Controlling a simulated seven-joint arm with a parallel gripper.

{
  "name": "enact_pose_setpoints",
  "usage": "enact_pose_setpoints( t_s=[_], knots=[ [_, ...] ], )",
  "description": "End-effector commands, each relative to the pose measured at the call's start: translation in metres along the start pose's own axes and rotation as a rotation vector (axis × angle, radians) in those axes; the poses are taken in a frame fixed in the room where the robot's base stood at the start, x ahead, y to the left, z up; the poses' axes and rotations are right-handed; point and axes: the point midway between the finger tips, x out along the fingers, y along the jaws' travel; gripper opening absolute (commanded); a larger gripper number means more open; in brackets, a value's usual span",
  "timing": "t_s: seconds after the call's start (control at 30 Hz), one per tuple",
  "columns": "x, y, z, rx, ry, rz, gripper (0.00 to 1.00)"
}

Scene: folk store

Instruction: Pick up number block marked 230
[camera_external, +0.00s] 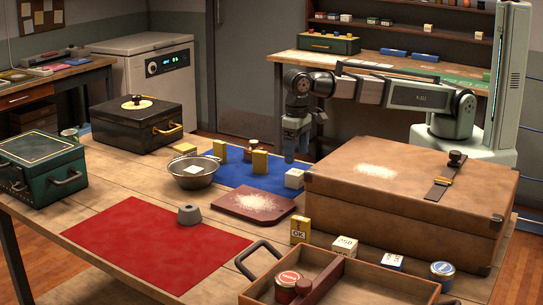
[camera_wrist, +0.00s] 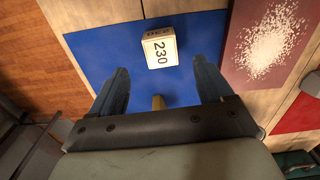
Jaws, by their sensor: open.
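The number block marked 230 (camera_wrist: 158,48) is white with dark digits and stands on the blue mat in the wrist view. In the external view a white block (camera_external: 294,179) sits near the mat's right edge, its digits too small to read. My gripper (camera_external: 291,155) is above the blue mat (camera_external: 232,176), behind the white block. In the wrist view my gripper (camera_wrist: 160,68) is open with nothing held. The 230 block lies just beyond the fingertips, roughly centred between them, apart from both.
A wooden tray (camera_external: 395,288), small boxes (camera_external: 300,230) and red mat (camera_external: 150,240) are nearer the front.

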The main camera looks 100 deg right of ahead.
Motion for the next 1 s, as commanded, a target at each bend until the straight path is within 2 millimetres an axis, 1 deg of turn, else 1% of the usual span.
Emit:
enact_pose_setpoints(
  t_s=[0.03, 0.2, 0.3, 0.53, 0.63, 0.9, 1.0],
  knots=[
    [0.008, 0.001, 0.001, 0.0, -0.001, 0.001, 0.8],
    [0.024, 0.0, 0.0, 0.0, 0.0, 0.0, 0.8],
    [0.03, 0.0, 0.0, -0.001, 0.0, 0.0, 0.8],
    [0.035, 0.0, 0.0, -0.001, 0.0, 0.0, 0.8],
    [0.042, 0.0, 0.0, -0.001, 0.0, 0.0, 0.8],
    [0.073, -0.001, -0.001, -0.001, -0.001, 0.001, 0.8],
    [0.08, -0.001, -0.001, -0.001, 0.0, 0.0, 0.8]
  ],
)
